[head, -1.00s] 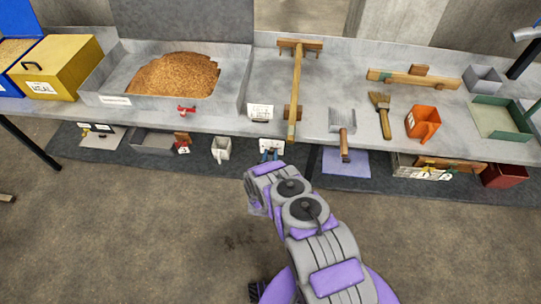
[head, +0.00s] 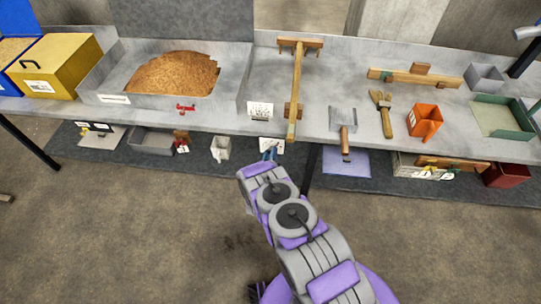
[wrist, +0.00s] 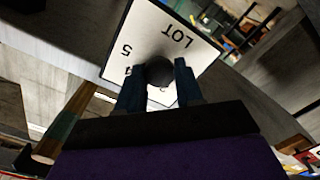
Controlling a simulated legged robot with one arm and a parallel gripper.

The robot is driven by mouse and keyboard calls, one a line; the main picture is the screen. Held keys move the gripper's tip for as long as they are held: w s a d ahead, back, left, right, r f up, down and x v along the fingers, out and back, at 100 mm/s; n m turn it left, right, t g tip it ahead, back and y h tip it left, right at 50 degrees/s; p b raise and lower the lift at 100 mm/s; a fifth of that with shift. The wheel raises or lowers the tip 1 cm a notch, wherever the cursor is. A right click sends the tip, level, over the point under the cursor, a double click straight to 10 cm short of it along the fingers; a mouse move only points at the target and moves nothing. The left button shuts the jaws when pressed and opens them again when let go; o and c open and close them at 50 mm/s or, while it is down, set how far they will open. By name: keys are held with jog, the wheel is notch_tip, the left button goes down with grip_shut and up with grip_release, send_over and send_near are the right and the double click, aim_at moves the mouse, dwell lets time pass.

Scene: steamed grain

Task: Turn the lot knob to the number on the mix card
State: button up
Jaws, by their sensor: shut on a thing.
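The lot knob (wrist: 160,71) is a dark round knob on a white plate (wrist: 138,30) marked LOT, with a 5 and part of another number showing in the wrist view. My gripper (wrist: 160,82) has its two blue fingers on either side of the knob and is shut on it. The fingers and knob hide part of the dial and its pointer. In the head view the white plate (head: 271,143) hangs at the bench's front edge, with my gripper (head: 269,153) at it. A white card (head: 260,110) stands on the bench above; its print is too small to read.
A wooden rake (head: 297,80) lies on the bench with its handle end over the front edge, close above the plate. A tray of grain (head: 115,99) is at left. A scraper, brush and orange scoop (head: 424,121) lie at right.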

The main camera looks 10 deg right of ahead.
jog(key=shift+a+f+n+b, duration=0.1)
jog(key=shift+a+n+b, duration=0.1)
jog(key=shift+n, duration=2.15)
jog(key=shift+a+f+n+b, duration=0.1)
jog(key=shift+n+b, duration=0.05)
jog(key=shift+n, duration=2.2)
jog(key=o, duration=0.9)
jog(key=shift+w+f, duration=0.1)
jog(key=shift+o, duration=0.6)
jog(key=shift+d, duration=0.1)
jog(key=p+v, duration=0.2)
jog(key=v, duration=1.5)
jog(key=shift+s, duration=0.2)
